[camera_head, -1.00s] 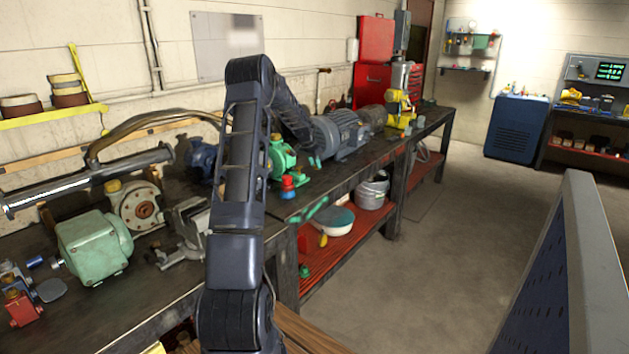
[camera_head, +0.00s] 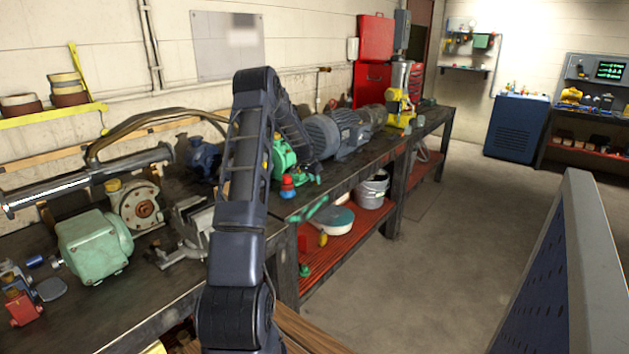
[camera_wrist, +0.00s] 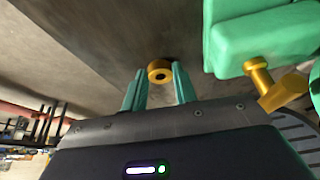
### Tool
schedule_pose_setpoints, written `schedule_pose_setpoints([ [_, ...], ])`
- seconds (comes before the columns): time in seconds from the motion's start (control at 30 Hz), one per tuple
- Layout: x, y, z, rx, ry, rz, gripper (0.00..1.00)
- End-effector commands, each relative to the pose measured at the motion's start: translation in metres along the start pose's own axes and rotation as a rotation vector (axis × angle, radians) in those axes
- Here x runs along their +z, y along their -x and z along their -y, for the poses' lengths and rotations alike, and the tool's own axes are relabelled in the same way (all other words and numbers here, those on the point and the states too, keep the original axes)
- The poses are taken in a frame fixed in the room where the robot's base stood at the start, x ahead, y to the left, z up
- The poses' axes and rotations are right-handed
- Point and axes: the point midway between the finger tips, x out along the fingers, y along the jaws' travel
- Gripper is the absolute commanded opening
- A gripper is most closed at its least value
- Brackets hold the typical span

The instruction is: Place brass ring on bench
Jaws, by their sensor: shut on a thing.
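My gripper (camera_wrist: 159,84) shows in the wrist view with two green fingers. It is shut on the brass ring (camera_wrist: 160,65), a short golden ring with a dark hole, held at the fingertips. The dark bench top (camera_wrist: 110,45) lies behind the ring; I cannot tell whether the ring touches it. In the head view the bench (camera_head: 90,318) runs along the wall, with my arm reaching over it. The ring cannot be made out there, and my gripper is hard to tell from the green parts around it.
A green machine with brass fittings (camera_wrist: 262,40) stands close to the right of my fingers in the wrist view. In the head view a grey motor (camera_head: 333,135), a green motor (camera_head: 92,245) and a vise (camera_head: 188,235) crowd the bench. Open floor (camera_head: 440,260) lies right.

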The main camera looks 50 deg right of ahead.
Motion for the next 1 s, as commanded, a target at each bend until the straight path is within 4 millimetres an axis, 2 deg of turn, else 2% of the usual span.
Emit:
schedule_pose_setpoints([
  [0.13,0.001,-0.003,0.000,0.001,0.000,0.000,0.05],
  [0.17,0.001,-0.003,0.000,0.001,0.000,0.000,0.30],
  [0.27,0.001,-0.003,0.000,0.001,0.000,0.000,0.50],
  [0.67,0.000,0.004,0.000,0.000,0.000,0.000,0.50],
  [0.77,0.000,0.015,0.001,0.000,0.001,-0.001,0.50],
  [1.0,0.000,0.061,0.001,-0.001,0.002,-0.001,0.50],
])
